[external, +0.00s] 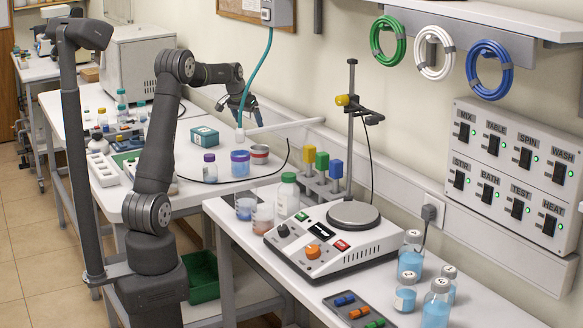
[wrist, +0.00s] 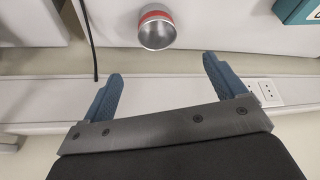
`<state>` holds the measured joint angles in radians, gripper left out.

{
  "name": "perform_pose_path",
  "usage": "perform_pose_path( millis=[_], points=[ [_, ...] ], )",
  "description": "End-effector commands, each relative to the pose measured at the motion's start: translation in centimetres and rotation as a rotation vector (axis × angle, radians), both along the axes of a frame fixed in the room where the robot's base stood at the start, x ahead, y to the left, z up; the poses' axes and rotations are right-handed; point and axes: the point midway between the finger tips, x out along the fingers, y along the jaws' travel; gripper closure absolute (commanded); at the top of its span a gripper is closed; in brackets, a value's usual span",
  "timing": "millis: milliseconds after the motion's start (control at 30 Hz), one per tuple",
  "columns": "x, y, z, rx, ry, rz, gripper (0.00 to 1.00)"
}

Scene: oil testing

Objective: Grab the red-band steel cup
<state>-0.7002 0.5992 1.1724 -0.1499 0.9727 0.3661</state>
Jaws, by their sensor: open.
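A teal box (external: 204,136) and a purple-capped jar (external: 210,168) stand near the cup. A black cable (external: 289,155) curves beside it.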

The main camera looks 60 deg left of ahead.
Motion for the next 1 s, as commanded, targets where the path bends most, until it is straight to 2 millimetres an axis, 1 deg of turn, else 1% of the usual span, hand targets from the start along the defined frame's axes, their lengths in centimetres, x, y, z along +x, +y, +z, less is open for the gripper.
perform_pose_path(
  millis=[100, 400, 500, 767, 867, 1000],
  points=[
    [1.0, 0.2, -2.4, -0.003, 0.003, -0.002, 0.12],
    [3.4, 1.1, -8.1, -0.002, 0.003, -0.001, 0.12],
    [3.9, 1.4, -9.3, -0.001, 0.001, -0.001, 0.12],
    [4.5, 1.6, -10.6, 0.000, 0.000, -0.001, 0.12],
    [4.9, 1.6, -11.7, -0.001, 0.001, -0.001, 0.12],
    [5.7, 1.8, -13.8, -0.001, 0.001, -0.001, 0.12]
  ],
)
